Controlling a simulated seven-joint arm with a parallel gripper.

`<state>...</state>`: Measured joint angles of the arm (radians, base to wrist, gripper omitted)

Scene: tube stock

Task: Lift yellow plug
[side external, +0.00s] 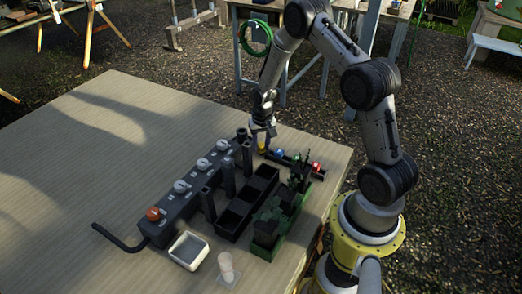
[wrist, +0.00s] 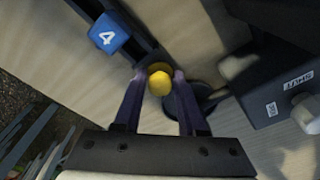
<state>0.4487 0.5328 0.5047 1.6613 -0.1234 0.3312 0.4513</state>
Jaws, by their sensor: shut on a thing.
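The yellow plug (wrist: 159,82) is a small rounded piece between my fingertips. My gripper (wrist: 159,90) is shut on it in the wrist view. In the side external view my gripper (side external: 262,138) points down at the far end of the work area, with the yellow plug (side external: 262,149) just below the fingers. The plug is beside the left end of a dark rail (side external: 292,161) with coloured pieces. I cannot tell whether the plug is clear of the rail or table.
A blue block marked 4 (wrist: 108,34) sits on the rail; a red piece (side external: 316,167) is at its right end. A grey box with knobs (side external: 183,205), black tray (side external: 232,226), green tray (side external: 262,251) and white dish (side external: 188,250) stand nearby. The table's left side is clear.

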